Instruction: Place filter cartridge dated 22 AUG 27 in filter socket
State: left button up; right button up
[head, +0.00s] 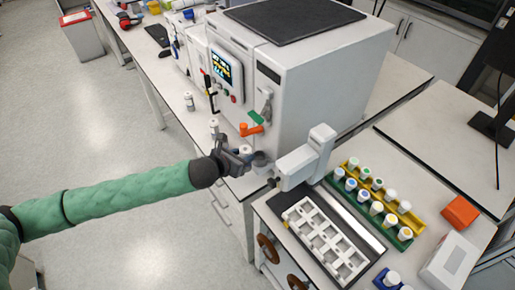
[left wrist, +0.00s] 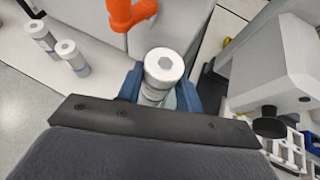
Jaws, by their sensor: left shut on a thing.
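My left gripper (head: 236,158) reaches in from the left, in front of the reactor. In the left wrist view its blue fingers are shut on a white filter cartridge (left wrist: 163,66) with a hexagonal recess in its cap. The cartridge looks upright; its date cannot be read. Two more white cartridges stand on the bench, one nearer (left wrist: 70,57) and one farther (left wrist: 41,37). My right gripper is out of view.
The reactor (head: 320,85) has a screen and an orange lever (head: 251,130) above the gripper. A grey-white device (head: 307,160) stands close on the right. Beyond are a white rack (head: 327,240), vials in yellow and green racks (head: 416,222), and an orange box (head: 460,211).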

pick_arm(q)
jog(key=shift+w+d+r+x, duration=0.1)
jog(key=shift+r+x, duration=0.1)
jog(key=shift+x, duration=1.2)
jog(key=shift+w+d+r+x, duration=0.1)
jog(key=shift+r+x, duration=0.1)
jog(key=shift+x, duration=1.15)
jog(key=shift+w+r+x, duration=0.1)
jog(key=shift+r+x, duration=0.1)
jog(key=shift+x, duration=1.2)
jog(key=shift+f, duration=0.3)
jog(key=shift+f, duration=0.2)
jog(key=o, duration=1.2)
